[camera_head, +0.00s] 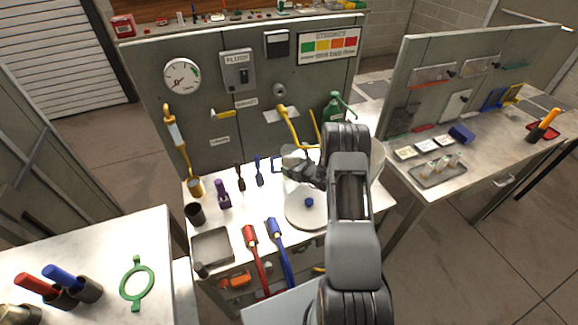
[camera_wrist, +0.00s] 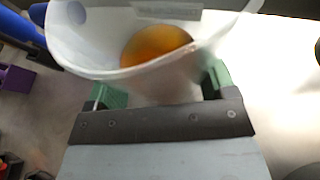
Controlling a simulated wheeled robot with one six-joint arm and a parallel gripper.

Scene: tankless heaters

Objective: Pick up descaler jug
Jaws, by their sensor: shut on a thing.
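The descaler jug (camera_wrist: 92,48) is a translucent white vessel with orange liquid in its bottom, large at the top of the wrist view. My gripper (camera_wrist: 163,88) is shut on the jug, with one green-tipped finger at each side of its near wall. In the head view my gripper (camera_head: 303,172) is over the back part of the middle bench. A pale part of the jug (camera_head: 291,156) shows just beyond it there, and my arm hides much of the rest. I cannot tell if the jug touches the bench.
A round white disc with a blue knob (camera_head: 309,202) lies in front of my gripper. Red (camera_head: 251,238) and blue (camera_head: 274,232) tools lie at the bench front. A grey panel (camera_head: 205,130) with a gauge and yellow pipes stands behind. A grey tray (camera_head: 211,246) is at left.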

